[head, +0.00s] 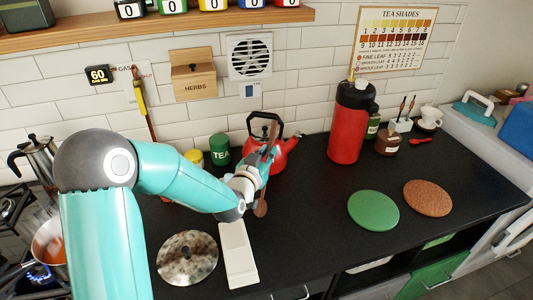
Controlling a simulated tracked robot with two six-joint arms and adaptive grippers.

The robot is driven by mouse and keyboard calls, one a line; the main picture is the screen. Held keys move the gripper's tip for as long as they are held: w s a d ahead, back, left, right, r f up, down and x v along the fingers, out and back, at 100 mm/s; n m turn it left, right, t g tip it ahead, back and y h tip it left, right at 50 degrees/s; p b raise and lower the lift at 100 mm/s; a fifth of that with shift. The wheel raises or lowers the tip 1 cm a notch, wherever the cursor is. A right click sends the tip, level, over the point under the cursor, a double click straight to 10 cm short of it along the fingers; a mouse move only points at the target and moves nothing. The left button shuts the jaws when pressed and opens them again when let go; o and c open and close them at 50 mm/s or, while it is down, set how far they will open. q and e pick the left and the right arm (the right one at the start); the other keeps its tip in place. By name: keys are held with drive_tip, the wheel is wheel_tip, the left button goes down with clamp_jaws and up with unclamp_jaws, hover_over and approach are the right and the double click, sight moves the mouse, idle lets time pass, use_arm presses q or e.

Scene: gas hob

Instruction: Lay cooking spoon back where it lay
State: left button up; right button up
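The cooking spoon (260,209) is brown and stands nearly upright, its rounded end down and its handle rising past my fingers. My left gripper (264,172) is shut on its handle, above the black worktop in front of the red kettle. A long white spoon rest (238,262) lies empty on the worktop, nearer to me and a little left of the spoon. The spoon appears to be clear of the rest. My fingertips are small and partly merge with the spoon and kettle behind. My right gripper is not in view.
A round mottled lid (187,257) lies left of the rest. The red kettle (285,154) and green TEA tin (220,150) stand behind. A pot (50,245) is on the lit hob at left. Green (373,210) and cork (428,198) mats lie right; worktop between is clear.

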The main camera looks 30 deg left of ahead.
use_arm(q)
drive_tip(key=o, duration=0.4)
drive_tip(key=shift+r, duration=0.1)
drive_tip(key=shift+s, duration=0.25)
drive_tip(key=shift+b+v, duration=3.05)
drive_tip(key=shift+v, duration=2.7)
